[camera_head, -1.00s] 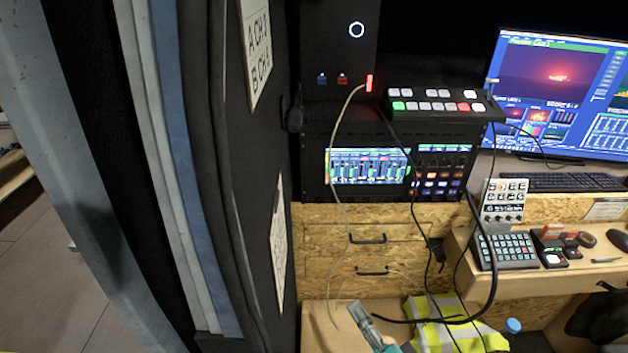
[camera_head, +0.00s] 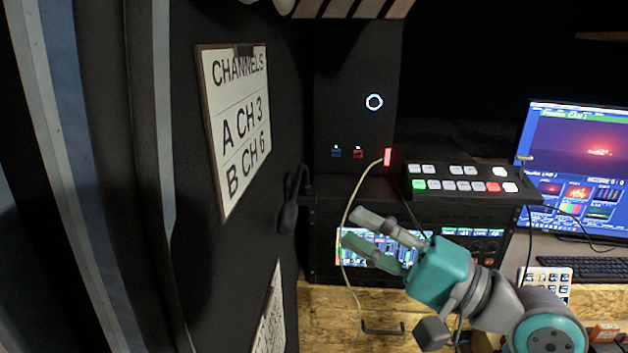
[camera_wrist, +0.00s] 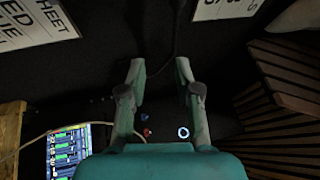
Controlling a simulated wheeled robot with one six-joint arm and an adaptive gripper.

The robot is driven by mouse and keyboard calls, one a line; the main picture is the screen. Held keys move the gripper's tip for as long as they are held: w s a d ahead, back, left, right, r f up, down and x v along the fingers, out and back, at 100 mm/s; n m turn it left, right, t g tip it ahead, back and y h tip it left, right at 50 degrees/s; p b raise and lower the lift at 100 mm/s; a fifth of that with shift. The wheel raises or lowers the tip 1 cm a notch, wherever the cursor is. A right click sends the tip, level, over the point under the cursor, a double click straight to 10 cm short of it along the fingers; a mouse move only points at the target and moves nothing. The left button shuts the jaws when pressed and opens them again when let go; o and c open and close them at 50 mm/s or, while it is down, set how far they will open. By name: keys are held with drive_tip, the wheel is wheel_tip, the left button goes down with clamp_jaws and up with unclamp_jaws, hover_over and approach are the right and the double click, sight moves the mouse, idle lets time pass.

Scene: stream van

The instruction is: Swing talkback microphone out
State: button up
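A dark microphone-like shape with a thin curved stem, which looks like the talkback microphone (camera_head: 289,216), hangs against the black wall left of the equipment rack. Its dark colour blends into the wall, so its exact outline and mount are hard to tell. My gripper (camera_head: 357,228) is to the right of it in the head view, fingers pointing left, apart from it and in front of the rack screen. In the wrist view my gripper (camera_wrist: 160,75) is open and empty. A dark stem-like line (camera_wrist: 176,40) runs above the gap between the fingers there.
A channels sign (camera_head: 237,125) is on the wall to the left. The button panel (camera_head: 458,185) sits on the rack. A pale cable (camera_head: 345,215) hangs close to my fingertips. A monitor (camera_head: 575,165) stands at right. Wooden slats (camera_wrist: 270,120) show in the wrist view.

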sight(295, 184)
drive_tip(key=shift+n+g, duration=0.5)
drive_tip(key=shift+g, duration=0.2)
drive_tip(key=w+a+r, duration=0.1)
drive_tip(key=a, duration=0.2)
drive_tip(key=w+a+r, duration=0.1)
drive_tip(key=a+r, duration=0.1)
drive_tip(key=a, duration=0.1)
drive_tip(key=w+a+r, duration=0.1)
drive_tip(key=w+a, duration=0.1)
drive_tip(key=a, duration=0.1)
drive_tip(key=shift+a+r, duration=0.2)
drive_tip(key=shift+r, duration=0.2)
clamp_jaws()
drive_tip(key=shift+y, duration=0.3)
